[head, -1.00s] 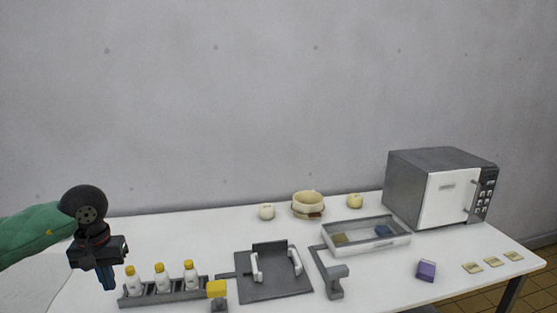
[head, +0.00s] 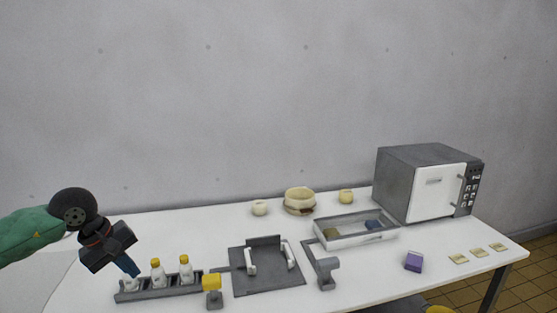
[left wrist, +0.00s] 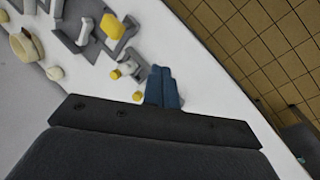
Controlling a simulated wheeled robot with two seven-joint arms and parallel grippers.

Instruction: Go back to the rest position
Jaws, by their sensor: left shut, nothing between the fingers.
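My left gripper (head: 130,269) is at the left of the head view, tilted, with its blue fingers pointing down and to the right. Its fingers are shut and empty in the left wrist view (left wrist: 163,87). In the head view they overlap the top of the leftmost bottle (head: 131,285) and hide its cap; I cannot tell whether they touch it. Two more white bottles with yellow caps (head: 158,273) stand to its right in the grey rack (head: 172,291). My right gripper is not in view.
Right of the rack are a yellow block (head: 211,281) on a grey stand and a grey plate fixture (head: 267,283). The table's back left is clear.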

